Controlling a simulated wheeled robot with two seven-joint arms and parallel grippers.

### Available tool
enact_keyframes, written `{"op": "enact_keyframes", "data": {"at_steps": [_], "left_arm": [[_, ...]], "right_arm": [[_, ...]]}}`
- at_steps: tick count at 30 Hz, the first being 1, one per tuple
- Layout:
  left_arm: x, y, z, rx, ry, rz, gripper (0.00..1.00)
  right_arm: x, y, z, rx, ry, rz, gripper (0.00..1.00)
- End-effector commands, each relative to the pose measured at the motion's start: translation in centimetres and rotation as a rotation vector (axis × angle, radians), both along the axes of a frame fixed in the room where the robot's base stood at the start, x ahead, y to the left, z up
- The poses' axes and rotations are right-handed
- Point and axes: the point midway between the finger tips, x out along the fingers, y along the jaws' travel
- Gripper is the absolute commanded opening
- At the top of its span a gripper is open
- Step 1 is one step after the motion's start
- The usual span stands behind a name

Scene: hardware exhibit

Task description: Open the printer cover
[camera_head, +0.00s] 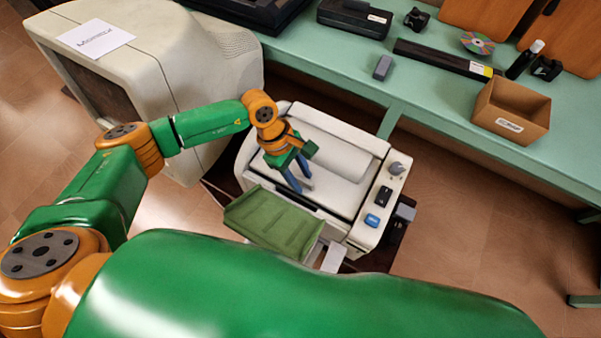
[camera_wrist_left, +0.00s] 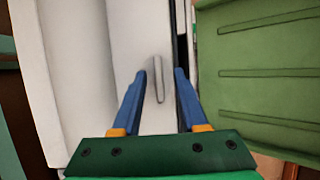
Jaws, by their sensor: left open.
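The white printer (camera_head: 378,205) stands on the floor in front of the green table. Its white cover (camera_head: 325,180) appears closed. In the left wrist view, a slim grey handle (camera_wrist_left: 158,80) stands out from the white cover panel (camera_wrist_left: 128,40). My left gripper (camera_head: 299,187) is above the cover near its front edge, with its blue fingers pointing down. In the left wrist view the left gripper (camera_wrist_left: 160,76) is open, with the handle between its fingers and gaps on both sides. I cannot tell how far the fingertips are from the cover. My right gripper is not in view.
A green tray (camera_head: 274,220) juts from the printer's front, close to my left gripper. Knobs and buttons (camera_head: 378,220) line its right side. A large beige monitor (camera_head: 165,70) stands at left. The green table (camera_head: 425,95) behind holds a cardboard box (camera_head: 510,112) and several devices.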

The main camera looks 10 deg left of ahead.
Motion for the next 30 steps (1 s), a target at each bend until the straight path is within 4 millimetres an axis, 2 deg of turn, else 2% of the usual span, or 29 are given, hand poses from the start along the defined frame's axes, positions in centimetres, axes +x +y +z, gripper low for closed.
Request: {"op": "enact_keyframes", "data": {"at_steps": [5, 9, 10, 30], "left_arm": [[0.02, -0.01, -0.05, 0.0, -0.001, 0.0, 0.42], [0.03, 0.0, -0.04, 0.0, -0.001, 0.0, 0.05], [0.03, 0.0, -0.04, 0.0, -0.001, 0.0, 0.0], [0.05, 0.0, 0.01, -0.001, -0.002, 0.001, 0.0]], "right_arm": [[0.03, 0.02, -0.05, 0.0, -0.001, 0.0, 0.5], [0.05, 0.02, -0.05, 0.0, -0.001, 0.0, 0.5], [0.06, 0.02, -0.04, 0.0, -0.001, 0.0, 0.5], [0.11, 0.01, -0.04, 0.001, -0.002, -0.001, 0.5]]}}
